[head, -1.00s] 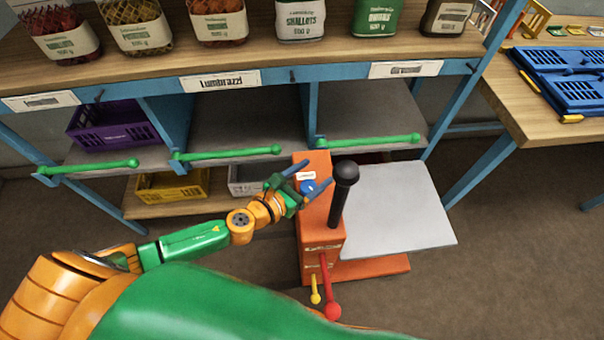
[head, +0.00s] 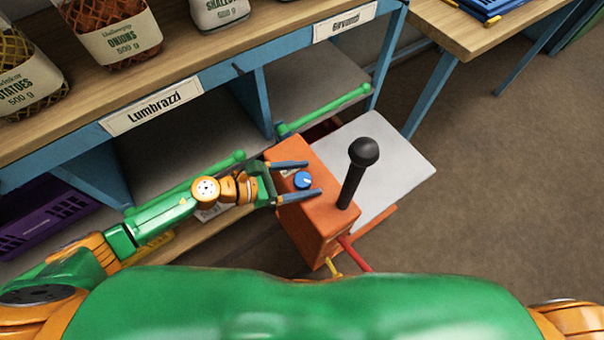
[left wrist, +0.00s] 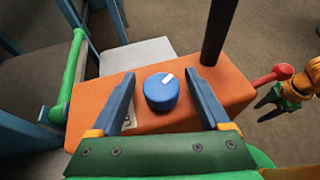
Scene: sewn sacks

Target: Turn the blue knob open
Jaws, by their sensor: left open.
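The blue knob (head: 302,180) sits on the top face of an orange box-shaped unit (head: 320,222). In the left wrist view the knob (left wrist: 161,92) has a white mark pointing to the upper right. My left gripper (head: 313,178) is open, with one finger on each side of the knob. In the left wrist view a gap shows between the knob and each finger (left wrist: 160,73). My right gripper (left wrist: 272,98) shows small at the right edge of the left wrist view, away from the knob; its jaw state is unclear.
A black-knobbed lever (head: 360,170) stands on the unit beside the knob. A grey plate (head: 405,165) lies behind it. Shelves with green rails (head: 330,105) stand behind. Floor at the right is clear.

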